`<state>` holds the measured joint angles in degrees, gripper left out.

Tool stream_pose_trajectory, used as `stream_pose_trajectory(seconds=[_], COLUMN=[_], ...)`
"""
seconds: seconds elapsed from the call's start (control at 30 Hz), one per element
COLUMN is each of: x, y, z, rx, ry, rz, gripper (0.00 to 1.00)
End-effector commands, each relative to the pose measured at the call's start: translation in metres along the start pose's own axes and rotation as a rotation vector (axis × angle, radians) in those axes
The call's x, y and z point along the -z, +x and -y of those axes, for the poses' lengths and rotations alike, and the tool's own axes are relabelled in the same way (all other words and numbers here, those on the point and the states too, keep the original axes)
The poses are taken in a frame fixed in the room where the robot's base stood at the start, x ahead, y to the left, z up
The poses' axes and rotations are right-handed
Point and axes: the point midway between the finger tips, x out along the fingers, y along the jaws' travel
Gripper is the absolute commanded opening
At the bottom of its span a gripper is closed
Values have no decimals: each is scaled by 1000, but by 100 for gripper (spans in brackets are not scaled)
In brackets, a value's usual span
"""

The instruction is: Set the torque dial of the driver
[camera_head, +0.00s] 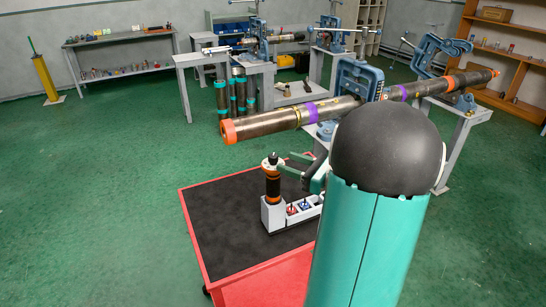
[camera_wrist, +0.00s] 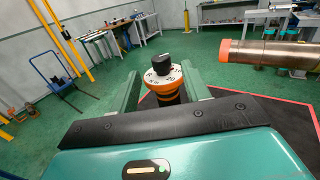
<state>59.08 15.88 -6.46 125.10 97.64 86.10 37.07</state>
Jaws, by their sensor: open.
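The driver (camera_head: 273,188) stands upright in a white holder (camera_head: 272,214) on a red cart with a black top. Its body is black with orange bands. Its torque dial (camera_wrist: 163,76) is a white numbered ring with a black knob (camera_wrist: 162,63) on top; the numeral 20 shows on the ring's right. My gripper (camera_wrist: 160,80) is open, with one green finger on each side of the dial in the wrist view. Gaps show between fingers and dial. In the head view the fingers come in from the right, close to the driver's top; my arm hides part of the gripper.
White bins (camera_head: 303,207) with small red and blue parts sit right of the driver. A long pipe (camera_head: 290,119) with an orange end, clamped in a blue vise (camera_head: 358,80), runs above and behind the cart. The cart's black top (camera_head: 225,225) is clear at left.

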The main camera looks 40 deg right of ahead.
Motion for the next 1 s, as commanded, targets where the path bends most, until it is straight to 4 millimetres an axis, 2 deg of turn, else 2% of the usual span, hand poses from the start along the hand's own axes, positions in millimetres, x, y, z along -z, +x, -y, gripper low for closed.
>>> stream_pose_trajectory(seconds=[0.1,0.3,0.43,0.7,0.9,0.93,1.0], x=[0,0,0,0,0,0,0], y=[25,53,62,63,62,62,62], z=[0,1,1,1,1,1,1], rx=[-2,0,0,1,1,1,2], ry=[-1,-1,-1,-1,-1,-1,-1], rz=[0,0,0,0,0,0,0], gripper=[47,47,47,47,8,3,3])
